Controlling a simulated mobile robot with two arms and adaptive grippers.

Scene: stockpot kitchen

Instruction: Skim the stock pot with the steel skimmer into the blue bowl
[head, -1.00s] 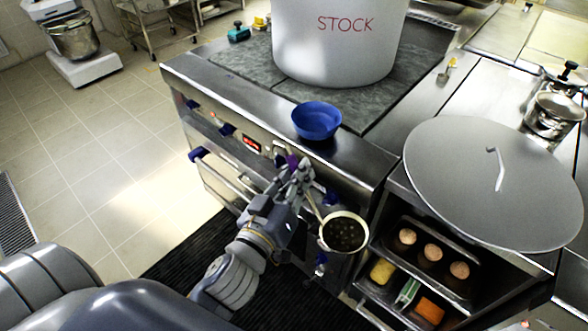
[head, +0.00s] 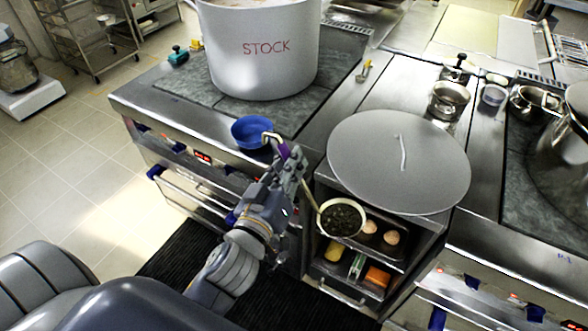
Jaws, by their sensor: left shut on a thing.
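My left gripper (head: 287,172) is shut on the skimmer, around its handle. The skimmer's hooked end and purple grip (head: 282,149) stick out above the fingers, and its round dark head with a pale rim (head: 341,218) hangs at lower right, in front of the shelf unit. The blue bowl (head: 252,131) stands on the stove's front edge, close behind the skimmer's hooked end. The white stock pot (head: 262,50) stands on the stove behind the bowl, its top cut by the picture edge. My right gripper is not in view.
A large round grey lid (head: 398,163) lies on the counter right of the stove. Below it, open shelves hold round brown items (head: 391,238) and small coloured blocks. A teal object (head: 178,56) lies at the stove's left corner. Small pans stand at right.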

